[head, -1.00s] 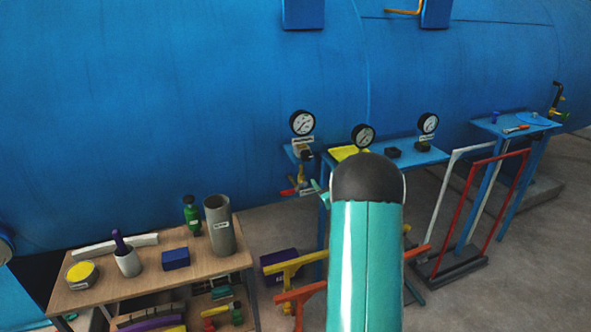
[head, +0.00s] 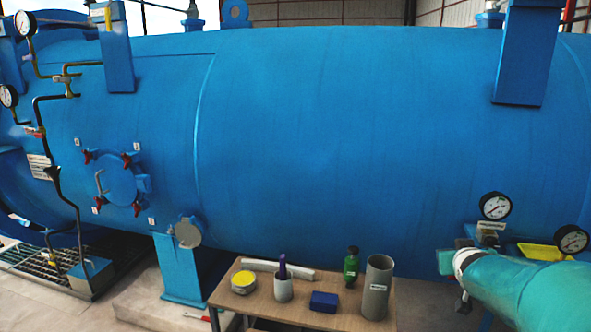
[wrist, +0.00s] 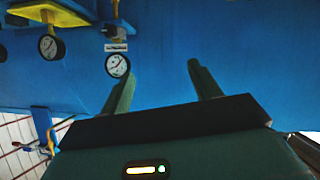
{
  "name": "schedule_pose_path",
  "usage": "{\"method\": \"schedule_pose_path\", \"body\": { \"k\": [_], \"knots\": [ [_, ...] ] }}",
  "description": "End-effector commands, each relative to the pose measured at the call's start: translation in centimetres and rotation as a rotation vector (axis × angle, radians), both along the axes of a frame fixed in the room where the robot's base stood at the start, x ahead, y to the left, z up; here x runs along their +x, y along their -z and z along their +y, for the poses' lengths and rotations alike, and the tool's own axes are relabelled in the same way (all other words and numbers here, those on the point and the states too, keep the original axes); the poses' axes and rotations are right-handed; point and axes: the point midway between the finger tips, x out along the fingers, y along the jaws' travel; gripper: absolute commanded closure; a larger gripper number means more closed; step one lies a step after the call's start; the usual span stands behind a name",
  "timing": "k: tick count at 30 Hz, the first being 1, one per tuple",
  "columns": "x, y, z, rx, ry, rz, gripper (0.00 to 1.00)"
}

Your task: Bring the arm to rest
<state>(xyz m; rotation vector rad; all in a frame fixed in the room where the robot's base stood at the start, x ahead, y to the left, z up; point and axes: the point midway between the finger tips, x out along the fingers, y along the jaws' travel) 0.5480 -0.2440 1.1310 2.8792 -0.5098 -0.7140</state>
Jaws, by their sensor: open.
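My arm (head: 535,292) is teal and enters the head view from the lower right, reaching left in front of the gauges. A small teal part shows at its far end, but the head view does not show the jaws clearly. In the wrist view my gripper (wrist: 160,70) has two dark green fingers spread well apart. Nothing shows between them but the blue vessel wall behind. The wrist view looks upside down.
The large blue autoclave (head: 330,130) fills the background. A wooden table (head: 262,308) holds a grey cylinder (head: 376,288), a green bottle (head: 351,266) and a blue box (head: 323,302). Pressure gauges (head: 495,206) stand near my arm. Red-handled clamps ring a round hatch (head: 118,180) at left.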

Motion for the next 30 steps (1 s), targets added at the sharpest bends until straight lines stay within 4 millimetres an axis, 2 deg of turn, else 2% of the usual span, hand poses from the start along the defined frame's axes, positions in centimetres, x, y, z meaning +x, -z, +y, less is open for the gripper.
{"method": "schedule_pose_path", "body": {
  "k": [1,5,9,15,18,21,24,30],
  "knots": [
    [-1.3,-0.8,2.3,0.021,-0.009,0.027,0.38],
    [-5.0,-1.2,7.4,0.083,-0.026,0.123,0.38],
    [-9.9,-1.1,12.7,0.148,-0.063,0.235,0.38],
    [-18.0,0.2,19.5,0.231,-0.140,0.408,0.38],
    [-21.8,1.0,22.0,0.262,-0.181,0.489,0.38],
    [-24.5,1.7,23.6,0.281,-0.211,0.548,0.38],
    [-25.9,2.1,24.3,0.290,-0.226,0.580,0.38],
    [-26.1,2.2,24.4,0.293,-0.228,0.588,0.38]
  ]
}}
